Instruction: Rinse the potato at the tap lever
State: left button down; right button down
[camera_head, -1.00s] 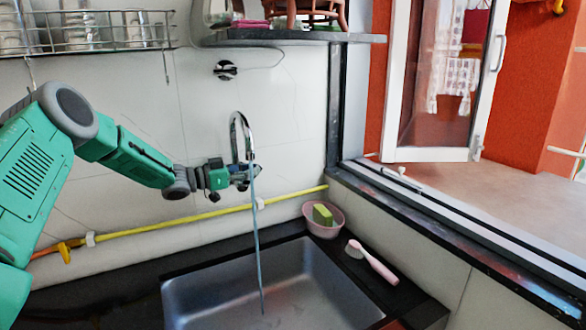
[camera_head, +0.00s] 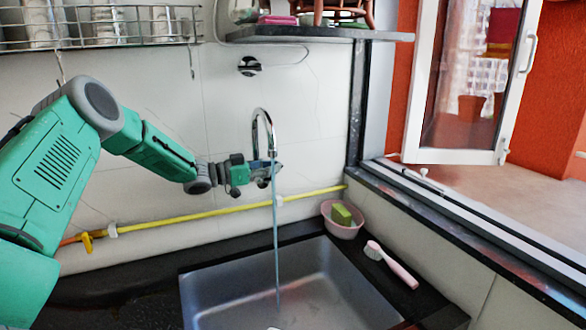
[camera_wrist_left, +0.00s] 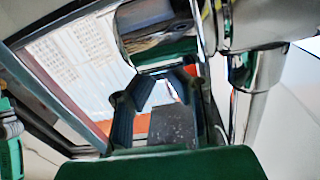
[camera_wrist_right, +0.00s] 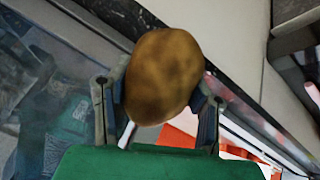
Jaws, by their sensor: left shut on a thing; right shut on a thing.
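The chrome tap (camera_head: 264,128) stands against the wall, and a thin stream of water (camera_head: 276,215) falls from it into the sink (camera_head: 340,285). My left gripper (camera_head: 264,167) is at the tap, shut on the tap lever; the lever itself is hard to make out there. In the left wrist view, a shiny chrome part (camera_wrist_left: 158,30) lies just beyond the fingertips, beside the tap's pipe (camera_wrist_left: 262,95). My right gripper (camera_wrist_right: 158,108) is shut on the brown potato (camera_wrist_right: 163,76), which sits between its fingers. Neither this gripper nor the potato shows clearly in the head view.
A pink bowl (camera_head: 342,222) with a green-yellow sponge (camera_head: 341,214) and a pink brush (camera_head: 390,264) sit on the dark counter right of the sink. A yellow pipe (camera_head: 190,218) runs along the wall. A shelf (camera_head: 315,35) and a wire rack (camera_head: 100,35) hang above.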

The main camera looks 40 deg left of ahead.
pick_arm(q)
jog(key=shift+w+r, duration=0.3)
jog(key=shift+r, duration=0.4)
jog(key=c, duration=1.6)
grip_release()
jog(key=shift+d, duration=0.2)
jog(key=shift+w+d+f, duration=0.15)
jog(key=shift+d+f, duration=0.05)
jog(key=v, duration=1.1)
jog(key=shift+s, duration=0.4)
